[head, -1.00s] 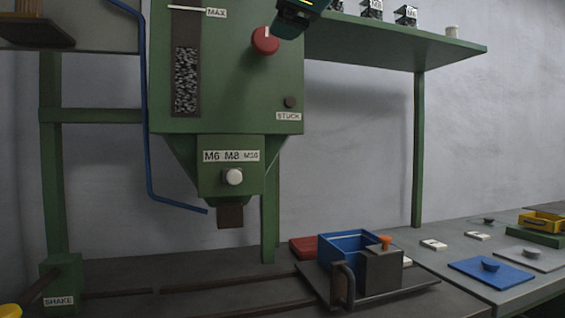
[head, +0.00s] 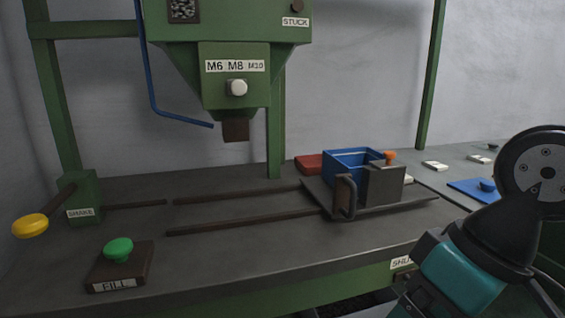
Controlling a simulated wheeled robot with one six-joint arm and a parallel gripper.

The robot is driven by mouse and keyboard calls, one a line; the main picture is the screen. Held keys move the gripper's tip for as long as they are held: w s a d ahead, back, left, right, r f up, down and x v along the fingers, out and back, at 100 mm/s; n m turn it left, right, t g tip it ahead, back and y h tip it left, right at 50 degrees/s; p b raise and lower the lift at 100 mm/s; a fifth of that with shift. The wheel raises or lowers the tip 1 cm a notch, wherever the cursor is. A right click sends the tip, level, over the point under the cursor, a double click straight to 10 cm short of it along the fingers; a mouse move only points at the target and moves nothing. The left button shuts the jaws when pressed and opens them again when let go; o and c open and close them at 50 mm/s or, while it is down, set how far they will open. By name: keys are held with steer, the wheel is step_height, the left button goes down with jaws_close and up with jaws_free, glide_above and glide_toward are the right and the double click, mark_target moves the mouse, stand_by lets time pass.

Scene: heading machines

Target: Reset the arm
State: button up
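My arm (head: 480,245) shows at the lower right of the head view, with a dark round joint and a teal link, in front of the bench's right part. My gripper is not in view, so whether it is open or shut does not show. The arm hides part of the bench edge and a label there.
A green machine (head: 222,80) with a white knob stands at the back. A blue bin (head: 345,160) sits on a dark sled (head: 325,196) with a handle. A green FILL button (head: 118,249) and yellow-ended SHAKE lever (head: 30,226) are at left. The bench's front middle is clear.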

step_height(320, 180, up, 12)
steer(key=s+p, duration=0.2)
steer(key=p, duration=1.1)
steer(key=shift+d+r+n+g, duration=0.2)
steer(key=shift+n+g, duration=0.1)
steer(key=shift+g, duration=0.1)
steer(key=shift+c, duration=0.3)
